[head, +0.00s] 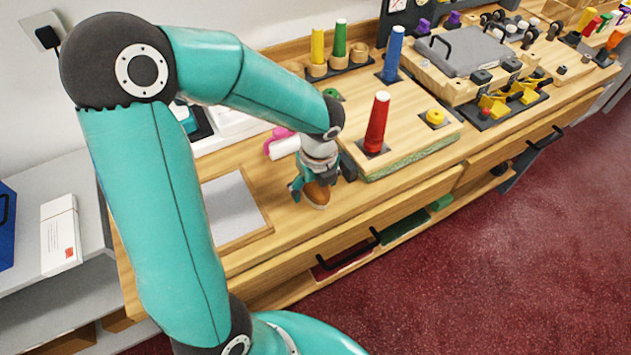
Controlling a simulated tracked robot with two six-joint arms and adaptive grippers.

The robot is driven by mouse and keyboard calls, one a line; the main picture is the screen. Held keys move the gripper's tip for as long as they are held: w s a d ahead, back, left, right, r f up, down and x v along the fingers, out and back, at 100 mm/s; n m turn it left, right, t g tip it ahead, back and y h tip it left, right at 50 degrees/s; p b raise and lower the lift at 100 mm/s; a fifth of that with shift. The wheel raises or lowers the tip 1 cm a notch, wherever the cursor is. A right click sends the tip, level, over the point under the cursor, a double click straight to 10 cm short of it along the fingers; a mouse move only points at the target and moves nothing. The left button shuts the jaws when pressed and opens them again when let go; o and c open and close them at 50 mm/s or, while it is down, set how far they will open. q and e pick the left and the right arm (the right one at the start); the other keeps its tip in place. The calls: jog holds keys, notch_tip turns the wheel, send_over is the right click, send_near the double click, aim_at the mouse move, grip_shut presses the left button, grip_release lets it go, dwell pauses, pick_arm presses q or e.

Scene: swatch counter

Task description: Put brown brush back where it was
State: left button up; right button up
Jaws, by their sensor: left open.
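The brown brush (318,194) is a small rounded brown shape low on the wooden counter, near its front edge. My left gripper (312,184) points down right at the brush, with its jaws open. The gripper hides part of the brush, and I cannot tell whether the fingers touch it. My right gripper is not in view.
A red peg (377,122) stands on a raised wooden board to the right. A pink-and-white item (281,143) lies just behind the gripper. A grey-white panel (232,207) is set to the left. The counter front between panel and board is mostly bare.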

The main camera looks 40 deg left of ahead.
aim_at(318, 187)
pick_arm(q)
notch_tip(318, 187, up, 12)
jog(key=d+p, duration=0.1)
jog(key=shift+s+d, duration=0.2)
dwell(0.7)
